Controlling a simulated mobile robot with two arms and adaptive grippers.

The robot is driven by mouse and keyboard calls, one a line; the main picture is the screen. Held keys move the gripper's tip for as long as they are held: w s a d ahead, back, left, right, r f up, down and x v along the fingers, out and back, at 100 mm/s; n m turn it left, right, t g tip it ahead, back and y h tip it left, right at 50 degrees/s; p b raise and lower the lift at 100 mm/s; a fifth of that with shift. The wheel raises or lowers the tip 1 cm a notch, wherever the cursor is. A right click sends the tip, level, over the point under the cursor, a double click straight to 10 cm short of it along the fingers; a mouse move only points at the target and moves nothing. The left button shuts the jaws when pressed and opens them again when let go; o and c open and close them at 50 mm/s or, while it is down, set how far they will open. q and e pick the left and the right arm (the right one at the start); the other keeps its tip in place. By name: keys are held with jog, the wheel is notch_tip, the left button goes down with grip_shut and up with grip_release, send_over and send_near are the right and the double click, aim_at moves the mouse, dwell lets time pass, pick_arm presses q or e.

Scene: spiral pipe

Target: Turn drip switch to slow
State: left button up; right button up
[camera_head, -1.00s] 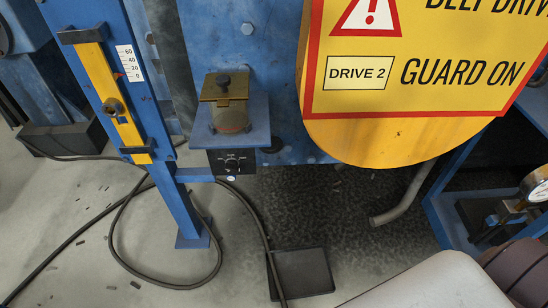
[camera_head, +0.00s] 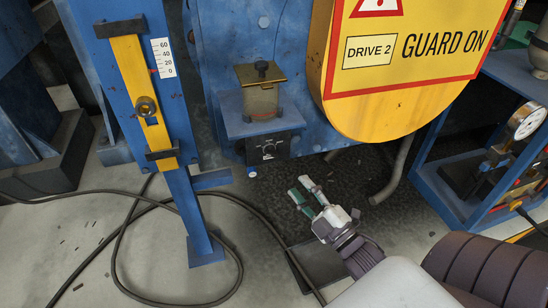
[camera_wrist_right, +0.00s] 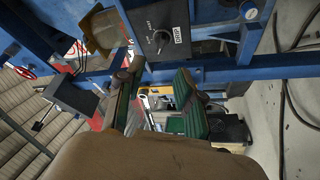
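The drip switch is a small black box with a round knob (camera_head: 268,148), mounted under a blue shelf below the oil cup (camera_head: 259,100). In the right wrist view the black switch box (camera_wrist_right: 160,28) shows close up with its knob and a white DRIP label; the pointer setting is too small to read surely. My right gripper (camera_head: 302,188) has green-padded fingers, spread apart with nothing between them. It is below and right of the switch, apart from it. The gripper (camera_wrist_right: 158,95) also shows in the wrist view. My left gripper is not in view.
A yellow guard sign (camera_head: 405,70) overhangs at upper right. A blue post with a yellow slide (camera_head: 140,95) stands left. Black cables (camera_head: 120,225) loop on the floor. A blue frame with a gauge (camera_head: 527,120) is at right. Space between gripper and switch looks clear.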

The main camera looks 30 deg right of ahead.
aim_at(272, 156)
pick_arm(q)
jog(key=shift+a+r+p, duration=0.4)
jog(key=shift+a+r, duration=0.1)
pick_arm(e)
jog(key=w, duration=0.3)
jog(key=w+r, duration=0.1)
jog(key=w, duration=0.3)
jog(key=w+r, duration=0.1)
jog(key=w, duration=0.3)
jog(key=shift+w+a+r, duration=0.1)
jog(key=shift+w+a, duration=0.15)
jog(key=shift+a, duration=0.05)
grip_shut()
